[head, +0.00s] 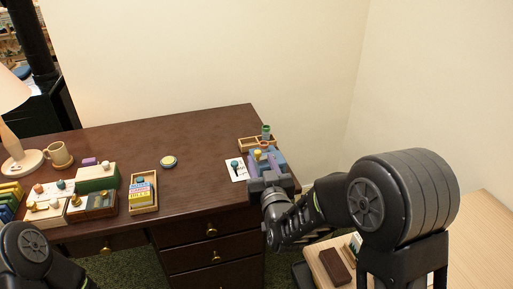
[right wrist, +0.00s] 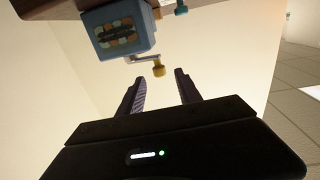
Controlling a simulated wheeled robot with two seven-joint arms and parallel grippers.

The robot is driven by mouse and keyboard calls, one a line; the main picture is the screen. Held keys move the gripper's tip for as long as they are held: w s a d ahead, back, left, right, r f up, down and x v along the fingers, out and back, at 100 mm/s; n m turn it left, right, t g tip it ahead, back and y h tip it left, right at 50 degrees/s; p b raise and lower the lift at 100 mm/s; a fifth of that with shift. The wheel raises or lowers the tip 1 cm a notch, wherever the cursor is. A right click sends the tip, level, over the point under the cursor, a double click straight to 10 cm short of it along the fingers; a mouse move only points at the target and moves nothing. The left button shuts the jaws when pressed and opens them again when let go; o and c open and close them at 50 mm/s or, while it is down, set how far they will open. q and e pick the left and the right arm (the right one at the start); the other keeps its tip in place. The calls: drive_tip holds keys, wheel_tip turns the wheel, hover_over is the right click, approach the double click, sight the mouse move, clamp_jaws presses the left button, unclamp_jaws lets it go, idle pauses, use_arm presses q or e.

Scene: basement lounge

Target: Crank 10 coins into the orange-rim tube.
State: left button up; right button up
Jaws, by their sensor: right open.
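The blue coin machine (head: 279,158) stands near the desk's right end, partly hidden by my right gripper. In the right wrist view, which is upside down, the blue box (right wrist: 122,30) has a panel of coin pictures and a metal crank arm ending in a yellow knob (right wrist: 159,70). My right gripper (right wrist: 160,75) is open and empty, its fingertips just short of the knob, one to each side of it. A small tube with a green rim (head: 266,129) stands behind the machine. I cannot make out an orange rim for certain. My left gripper is out of view.
A wooden tray (head: 248,144) lies behind the machine and a white card (head: 236,170) to its left. Boxes (head: 97,178), a card holder (head: 144,193), a round tin (head: 168,162), a mug (head: 60,155) and a lamp stand further left.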

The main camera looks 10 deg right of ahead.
sight(257, 150)
drive_tip(key=shift+w, duration=3.95)
drive_tip(key=shift+c, duration=0.2)
clamp_jaws()
